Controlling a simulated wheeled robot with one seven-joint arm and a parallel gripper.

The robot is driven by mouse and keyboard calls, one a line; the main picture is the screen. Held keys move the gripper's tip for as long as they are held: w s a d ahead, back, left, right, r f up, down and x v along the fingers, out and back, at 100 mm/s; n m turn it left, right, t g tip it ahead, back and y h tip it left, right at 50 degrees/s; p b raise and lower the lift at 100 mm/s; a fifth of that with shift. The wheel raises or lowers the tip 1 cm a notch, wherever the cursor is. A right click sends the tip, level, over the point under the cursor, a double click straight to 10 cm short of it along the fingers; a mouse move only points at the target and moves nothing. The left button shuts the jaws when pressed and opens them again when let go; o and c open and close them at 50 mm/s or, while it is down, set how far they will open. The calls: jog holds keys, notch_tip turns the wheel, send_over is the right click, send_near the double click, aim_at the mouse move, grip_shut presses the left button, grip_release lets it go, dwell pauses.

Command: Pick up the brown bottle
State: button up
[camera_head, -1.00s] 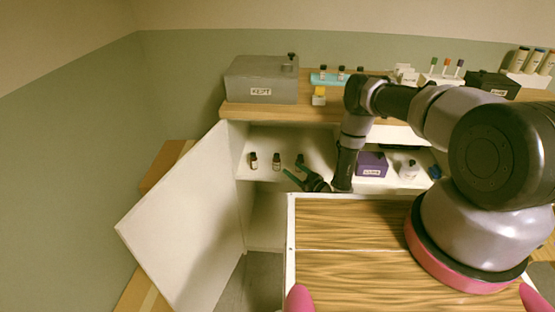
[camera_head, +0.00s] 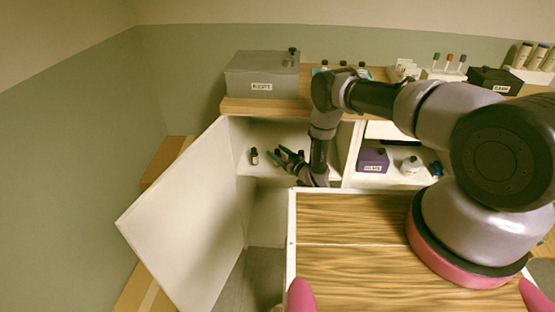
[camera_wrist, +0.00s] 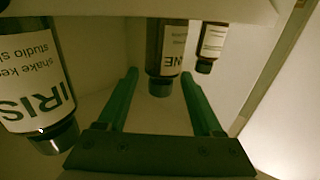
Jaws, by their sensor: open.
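Small dark brown bottles with white labels and dark caps stand in the open cupboard; the wrist view shows them upside down. A middle bottle (camera_wrist: 166,50), its label ending in "NE", shows between the finger lines of my gripper (camera_wrist: 160,76). I cannot tell whether the fingers touch it. A bottle marked IRIS (camera_wrist: 35,75) looms close at the left, and a third bottle (camera_wrist: 211,47) stands farther back at the right.
The open cupboard door (camera_head: 190,215) stands at the left. A grey box (camera_head: 262,80) sits on the wooden top above. A purple box (camera_head: 373,160) and a white bottle (camera_head: 411,166) occupy the right compartment. A wood-topped surface (camera_head: 350,240) lies in front.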

jog(key=shift+a, duration=0.1)
grip_shut()
jog(key=shift+r, duration=0.1)
